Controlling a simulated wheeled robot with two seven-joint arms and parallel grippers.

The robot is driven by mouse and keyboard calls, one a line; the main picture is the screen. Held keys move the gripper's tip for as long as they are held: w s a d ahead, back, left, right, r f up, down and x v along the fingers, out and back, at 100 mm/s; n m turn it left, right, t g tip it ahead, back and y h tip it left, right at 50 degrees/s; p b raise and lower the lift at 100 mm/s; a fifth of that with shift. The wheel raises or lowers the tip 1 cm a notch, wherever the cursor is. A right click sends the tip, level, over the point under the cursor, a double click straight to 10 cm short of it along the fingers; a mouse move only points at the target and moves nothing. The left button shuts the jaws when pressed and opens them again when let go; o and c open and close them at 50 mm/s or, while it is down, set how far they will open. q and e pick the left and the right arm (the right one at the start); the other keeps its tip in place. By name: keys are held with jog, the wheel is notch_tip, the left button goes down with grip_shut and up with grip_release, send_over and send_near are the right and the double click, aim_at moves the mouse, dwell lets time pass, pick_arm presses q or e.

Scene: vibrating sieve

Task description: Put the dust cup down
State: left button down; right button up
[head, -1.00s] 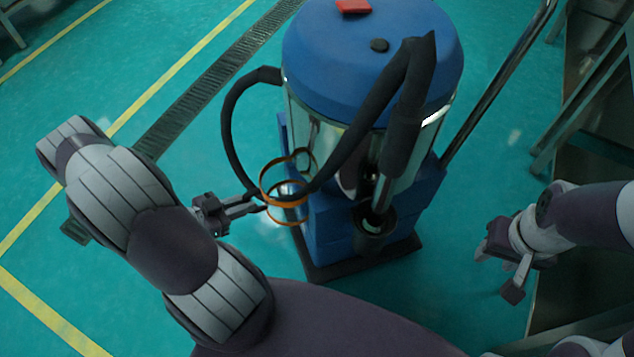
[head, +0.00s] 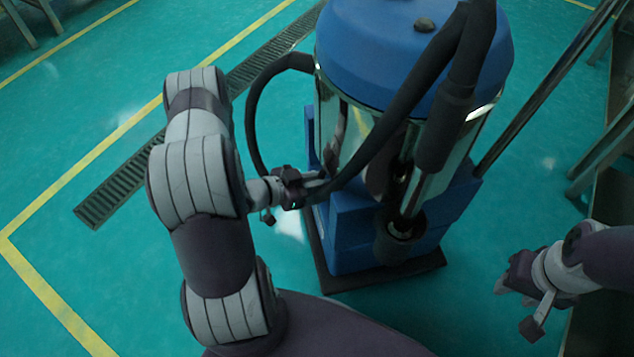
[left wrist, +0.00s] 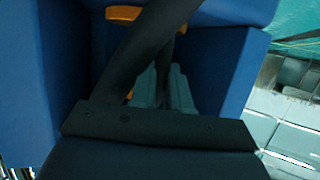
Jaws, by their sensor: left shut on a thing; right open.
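The dust cup shows only as small orange parts (left wrist: 123,13) in the left wrist view. The rest of it is hidden behind the dark hose and the gripper, and I cannot make it out in the head view. My left gripper (head: 316,183) is at the left front of the blue and silver vacuum cleaner (head: 352,222), beside the hose. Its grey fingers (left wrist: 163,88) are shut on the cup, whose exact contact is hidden. My right gripper (head: 516,307) is open and empty, apart from the machine at the lower right.
The black hose (head: 252,118) loops around the left gripper's working area and crosses the wrist view. The vacuum's metal handle (head: 540,90) rises on its right. A dark table or frame (head: 610,195) stands at the right edge.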

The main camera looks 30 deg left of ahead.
pick_arm(q)
jog(key=shift+f, duration=0.2)
jog(key=c, duration=1.1)
grip_release()
jog(key=shift+r, duration=0.1)
jog(key=p+v, duration=0.5)
jog(key=v, duration=0.7)
jog(key=shift+r, duration=0.2)
